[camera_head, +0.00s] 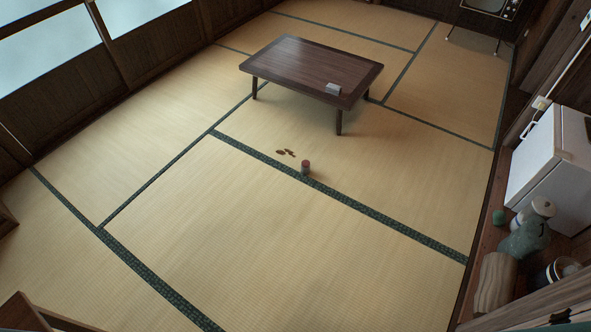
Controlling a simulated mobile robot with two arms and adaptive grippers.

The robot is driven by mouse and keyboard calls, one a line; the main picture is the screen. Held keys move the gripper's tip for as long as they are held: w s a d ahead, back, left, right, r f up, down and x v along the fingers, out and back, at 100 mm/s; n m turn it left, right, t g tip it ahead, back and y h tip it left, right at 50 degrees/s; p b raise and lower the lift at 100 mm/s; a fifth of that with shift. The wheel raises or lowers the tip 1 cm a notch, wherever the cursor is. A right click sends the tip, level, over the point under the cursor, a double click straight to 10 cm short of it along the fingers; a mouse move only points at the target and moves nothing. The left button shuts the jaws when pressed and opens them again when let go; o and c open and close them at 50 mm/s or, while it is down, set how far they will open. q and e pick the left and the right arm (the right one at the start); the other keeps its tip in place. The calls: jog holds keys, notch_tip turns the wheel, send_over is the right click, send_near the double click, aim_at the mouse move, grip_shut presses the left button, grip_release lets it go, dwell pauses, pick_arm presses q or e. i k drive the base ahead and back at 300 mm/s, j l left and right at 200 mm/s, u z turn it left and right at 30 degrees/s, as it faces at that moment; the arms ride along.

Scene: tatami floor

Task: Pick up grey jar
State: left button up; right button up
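No thing in view is plainly a grey jar, and two things could be it. One is a small greyish cylinder with a reddish top (305,167), upright on the tatami by a dark green mat border. The other is a grey-green bottle or jar with a dark mark (525,238), among things on the right-hand wooden counter. Neither of my grippers is in view, and nothing is seen touching either thing.
A low dark table (300,66) with a small light box (333,88) stands beyond the cylinder. Brown scraps (286,152) lie beside it. A white fridge-like box (548,160) stands right. The tatami (250,230) in front is clear.

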aim_at(305, 165)
jog(key=i+l+u, duration=0.2)
jog(key=u, duration=0.2)
jog(key=i+l+u, duration=0.2)
jog(key=l+u, duration=0.25)
jog(key=i+l+u, duration=0.1)
jog(key=l, duration=0.25)
jog(key=i+l, duration=0.2)
jog(key=l, duration=0.2)
jog(key=i+l+u, duration=0.15)
jog(key=l, duration=0.25)
jog(key=i+l+u, duration=0.1)
jog(key=l, duration=0.3)
jog(key=i+l, duration=0.1)
jog(key=l, duration=0.3)
jog(key=i+l+u, duration=0.15)
jog(key=l, duration=0.25)
